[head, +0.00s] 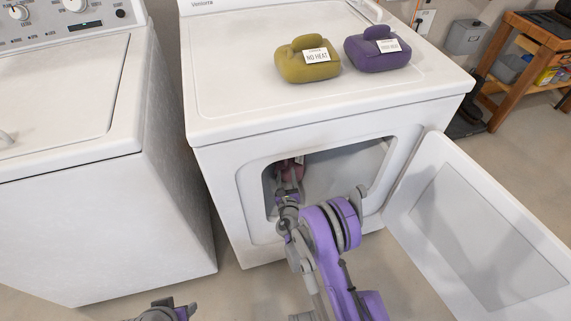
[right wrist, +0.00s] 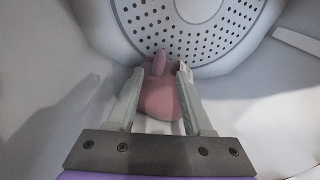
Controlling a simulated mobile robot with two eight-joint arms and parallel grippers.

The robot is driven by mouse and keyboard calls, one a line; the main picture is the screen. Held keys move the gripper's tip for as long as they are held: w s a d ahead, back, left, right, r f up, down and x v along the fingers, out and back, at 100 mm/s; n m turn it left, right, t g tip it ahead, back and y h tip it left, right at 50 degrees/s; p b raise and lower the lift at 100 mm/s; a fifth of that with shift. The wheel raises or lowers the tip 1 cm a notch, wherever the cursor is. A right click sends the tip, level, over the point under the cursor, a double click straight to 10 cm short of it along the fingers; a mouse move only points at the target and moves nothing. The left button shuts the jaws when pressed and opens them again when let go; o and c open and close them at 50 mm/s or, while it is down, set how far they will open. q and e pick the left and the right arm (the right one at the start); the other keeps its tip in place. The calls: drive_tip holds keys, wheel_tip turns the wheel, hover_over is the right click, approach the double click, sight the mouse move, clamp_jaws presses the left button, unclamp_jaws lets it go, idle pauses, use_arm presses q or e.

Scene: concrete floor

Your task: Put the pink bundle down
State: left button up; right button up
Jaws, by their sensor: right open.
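The pink bundle (right wrist: 160,98) rests inside the dryer drum, near the perforated back wall; a little of the bundle (head: 293,168) shows through the door opening in the head view. My right gripper (right wrist: 159,74) is open, with one finger on each side of the bundle. I cannot tell whether either finger touches it. In the head view my right arm reaches through the opening, and its gripper (head: 288,184) is mostly hidden in shadow. Part of my left arm's end (head: 165,312) shows at the bottom edge; its fingers are not clear.
The white dryer (head: 230,90) has its door (head: 475,240) swung open to the right. On top sit an olive bundle (head: 307,68) labelled "NO HEAT" and a purple bundle (head: 377,56) with a label. A washer (head: 90,190) stands left; a wooden shelf (head: 530,35) stands back right.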

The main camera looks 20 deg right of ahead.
drive_tip(key=v, duration=0.4)
drive_tip(key=shift+s, duration=0.1)
drive_tip(key=s+d+r+m+g+h, duration=0.1)
drive_tip(key=d+r+m+g+h, duration=0.1)
drive_tip(key=d+r+m, duration=0.6)
drive_tip(key=s+d+r+m+g+h, duration=0.15)
drive_tip(key=s+r+m+g, duration=0.35)
drive_tip(key=s+r+m, duration=0.65)
drive_tip(key=s+a+f+m+g+y, duration=0.1)
drive_tip(key=s+a+m+g+y, duration=0.1)
drive_tip(key=s+m, duration=0.6)
drive_tip(key=s+a+f+m+g+y, duration=0.1)
drive_tip(key=s+a+m+g+y, duration=0.2)
drive_tip(key=s, duration=1.3)
drive_tip(key=a+m+y, duration=0.2)
drive_tip(key=a+m, duration=0.1)
drive_tip(key=m, duration=0.2)
drive_tip(key=shift+s+f, duration=0.35)
drive_tip(key=shift+f, duration=0.05)
